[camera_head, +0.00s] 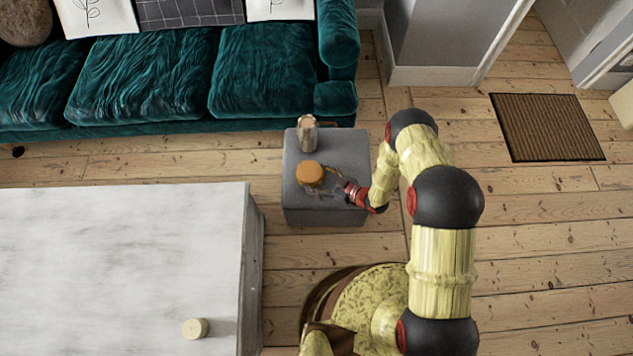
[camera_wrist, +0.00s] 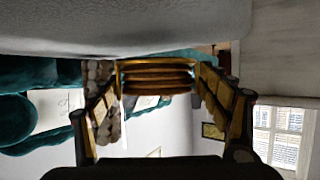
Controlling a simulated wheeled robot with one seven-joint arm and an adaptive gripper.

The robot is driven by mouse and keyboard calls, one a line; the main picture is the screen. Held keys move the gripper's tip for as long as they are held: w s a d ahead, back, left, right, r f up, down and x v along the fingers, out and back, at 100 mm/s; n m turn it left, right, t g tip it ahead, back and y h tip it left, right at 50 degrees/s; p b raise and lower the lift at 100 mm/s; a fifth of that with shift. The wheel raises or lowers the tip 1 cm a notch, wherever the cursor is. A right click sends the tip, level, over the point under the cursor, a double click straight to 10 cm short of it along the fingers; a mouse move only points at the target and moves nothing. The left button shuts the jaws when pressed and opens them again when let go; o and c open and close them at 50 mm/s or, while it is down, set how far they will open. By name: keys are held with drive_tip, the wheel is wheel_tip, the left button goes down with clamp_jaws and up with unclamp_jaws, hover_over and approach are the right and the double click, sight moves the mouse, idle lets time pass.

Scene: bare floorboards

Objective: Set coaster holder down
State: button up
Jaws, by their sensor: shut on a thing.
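The coaster holder (camera_head: 310,173), a round orange-brown stack, is at the top of the grey ottoman (camera_head: 300,207), towards its front left. It also shows in the wrist view as stacked wooden layers (camera_wrist: 158,78) between the fingers. My gripper (camera_head: 328,183) reaches in from the right and is shut on the coaster holder, one finger on each side. The holder looks level and close to the ottoman's top, but I cannot tell whether it touches. Its far side is hidden in the wrist view.
A brownish vase-like object (camera_head: 307,133) stands at the ottoman's back, behind the holder. A teal sofa (camera_head: 150,75) is behind on the left. A white table (camera_head: 120,260) with a small pale round object (camera_head: 195,328) is at front left. A brown mat (camera_head: 547,127) lies at right.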

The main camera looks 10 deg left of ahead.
drive_tip(key=shift+f, duration=1.05)
drive_tip(key=shift+s, duration=0.1)
drive_tip(key=shift+f, duration=0.15)
drive_tip(key=o, duration=1.3)
